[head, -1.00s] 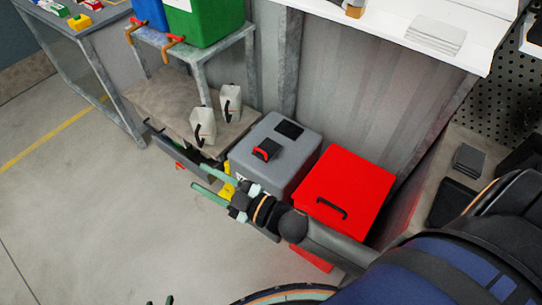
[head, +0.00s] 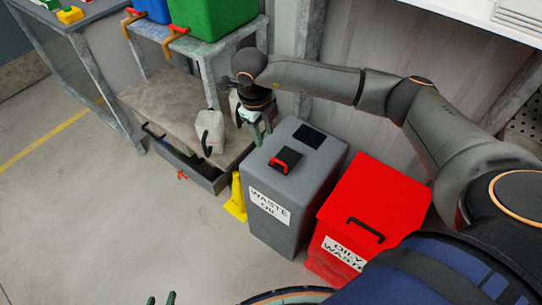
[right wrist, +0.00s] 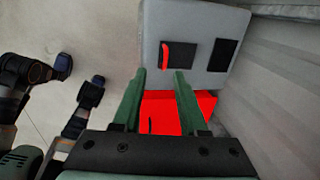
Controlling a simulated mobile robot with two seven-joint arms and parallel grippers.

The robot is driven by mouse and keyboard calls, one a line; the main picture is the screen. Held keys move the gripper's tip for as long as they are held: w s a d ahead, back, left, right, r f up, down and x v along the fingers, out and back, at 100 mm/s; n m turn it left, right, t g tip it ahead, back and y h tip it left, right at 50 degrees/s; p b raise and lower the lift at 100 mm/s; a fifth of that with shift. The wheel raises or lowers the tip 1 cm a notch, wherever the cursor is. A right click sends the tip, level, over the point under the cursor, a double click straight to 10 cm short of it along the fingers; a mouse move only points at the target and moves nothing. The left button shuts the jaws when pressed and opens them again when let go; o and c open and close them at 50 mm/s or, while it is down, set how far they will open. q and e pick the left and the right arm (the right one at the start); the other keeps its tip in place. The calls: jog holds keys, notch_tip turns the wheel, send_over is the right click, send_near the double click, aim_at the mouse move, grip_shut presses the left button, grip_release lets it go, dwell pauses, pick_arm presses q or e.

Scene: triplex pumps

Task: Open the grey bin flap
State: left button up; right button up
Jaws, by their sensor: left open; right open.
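The grey bin (head: 315,190), labelled WASTE OIL, stands on the floor. On its top lies a black flap (head: 292,155) with a red handle (head: 279,166), and a second black square (head: 309,136) lies behind it. My right gripper (head: 263,137) is open and empty above the bin's back left corner, apart from the handle. In the right wrist view the flap (right wrist: 178,54) and red handle (right wrist: 165,57) lie beyond my open right fingers (right wrist: 157,85). Only the fingertips of my left gripper (head: 160,299) show at the bottom edge of the head view.
A red OILY WASTE bin (head: 380,195) stands right beside the grey bin. A yellow cone-like object (head: 236,200) stands at its left. A low bench (head: 150,100) with white jugs (head: 210,130) and an open drawer is further left. Floor in front is clear.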

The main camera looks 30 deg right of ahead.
aim_at(272, 157)
jog(key=d+f, duration=0.1)
jog(key=f, duration=0.3)
jog(key=w+d+f, duration=0.1)
jog(key=f, duration=0.3)
jog(key=d+f+b, duration=0.1)
jog(key=f, duration=0.3)
jog(key=shift+w, duration=0.15)
jog(key=shift+r, duration=0.1)
grip_shut()
dwell(1.0)
